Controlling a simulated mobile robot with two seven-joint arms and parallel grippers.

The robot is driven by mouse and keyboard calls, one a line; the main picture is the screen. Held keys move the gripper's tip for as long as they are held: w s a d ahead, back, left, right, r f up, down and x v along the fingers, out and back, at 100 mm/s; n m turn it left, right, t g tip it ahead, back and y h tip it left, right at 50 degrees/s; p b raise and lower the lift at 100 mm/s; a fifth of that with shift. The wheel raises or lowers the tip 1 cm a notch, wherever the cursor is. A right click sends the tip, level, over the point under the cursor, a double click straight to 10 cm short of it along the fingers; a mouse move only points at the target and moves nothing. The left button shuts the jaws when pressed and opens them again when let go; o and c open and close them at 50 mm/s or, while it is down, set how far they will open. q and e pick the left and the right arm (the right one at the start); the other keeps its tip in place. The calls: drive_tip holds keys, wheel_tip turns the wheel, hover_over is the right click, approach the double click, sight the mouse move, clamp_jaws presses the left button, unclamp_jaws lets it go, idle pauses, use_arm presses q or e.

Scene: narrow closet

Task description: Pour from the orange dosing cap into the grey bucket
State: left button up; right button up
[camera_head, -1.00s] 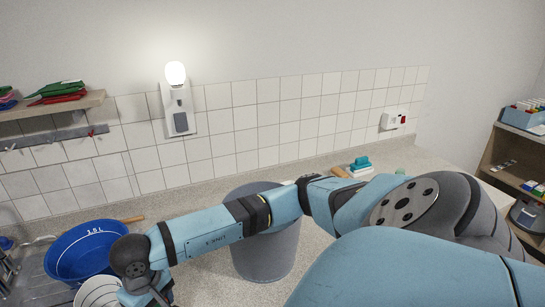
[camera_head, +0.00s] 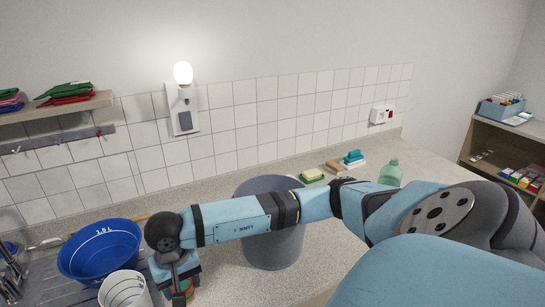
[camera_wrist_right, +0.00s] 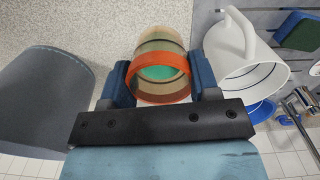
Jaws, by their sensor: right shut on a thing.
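The orange dosing cap (camera_wrist_right: 160,88) is between the two blue fingers of my right gripper (camera_wrist_right: 162,82) in the right wrist view. It has an orange rim and a see-through tan body, with a green patch showing inside. In the head view my right gripper (camera_head: 182,289) is low, left of the grey bucket, and the cap is mostly hidden there. The grey bucket (camera_head: 273,250) stands on the counter with my right forearm across its front. It also shows in the right wrist view (camera_wrist_right: 45,105), left of the cap and apart from it. My left gripper is out of view.
A white jug (camera_head: 125,291) and a blue bucket (camera_head: 100,250) stand left of my right gripper. A green bottle (camera_head: 390,173), sponges (camera_head: 312,175) and a brush (camera_head: 353,158) are at the back right. The tiled wall (camera_head: 240,115) bounds the counter.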

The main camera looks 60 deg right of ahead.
drive_tip(key=w+d+r+m+p, duration=0.2)
drive_tip(key=d+r+m, duration=0.3)
drive_tip(key=d+m, duration=0.6)
drive_tip(key=w+d+r+m+p, duration=0.2)
drive_tip(key=d+r+m, duration=0.4)
drive_tip(key=d+m, duration=0.6)
drive_tip(key=m, duration=0.9)
